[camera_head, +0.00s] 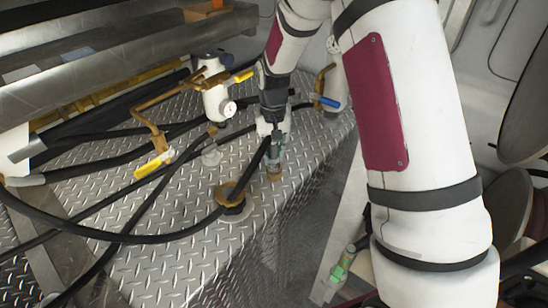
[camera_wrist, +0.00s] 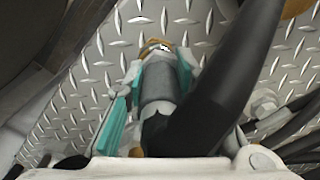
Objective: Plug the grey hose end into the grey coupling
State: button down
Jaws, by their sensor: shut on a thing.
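My gripper (camera_head: 275,152) points down over the diamond-plate deck, its teal finger pads on either side of the grey hose end (camera_wrist: 160,82). A black hose (camera_wrist: 225,85) bends up beside the hose end in the wrist view. A brass-coloured piece (camera_head: 274,173) shows just below the fingertips, and also past the hose end in the wrist view (camera_wrist: 150,47). I cannot tell whether it belongs to the hose end or to a coupling under it. A small grey fitting (camera_head: 211,156) stands on the deck left of my gripper; I cannot tell if it is the grey coupling.
A brass-ringed fitting (camera_head: 232,194) with a black hose at it stands left and in front of my gripper. A white valve body (camera_head: 215,98) with brass handles stands behind left. Several black hoses cross the deck (camera_head: 170,262). Metal shelving (camera_head: 120,60) overhangs at left.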

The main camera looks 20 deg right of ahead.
aim_at(274, 158)
jog(key=shift+w+d, duration=0.25)
jog(key=shift+w, duration=0.25)
jog(key=shift+w+d+f+p, duration=0.1)
jog(key=shift+w+f+p, duration=0.1)
jog(key=shift+f, duration=0.75)
jog(key=shift+w+d+f+p, duration=0.1)
jog(key=shift+f+p, duration=0.05)
jog(key=shift+f, duration=0.75)
jog(key=shift+a, duration=0.1)
jog(key=c, duration=1.3)
grip_release()
jog(key=shift+s+f, duration=0.1)
jog(key=shift+f, duration=0.05)
jog(key=shift+c, duration=0.2)
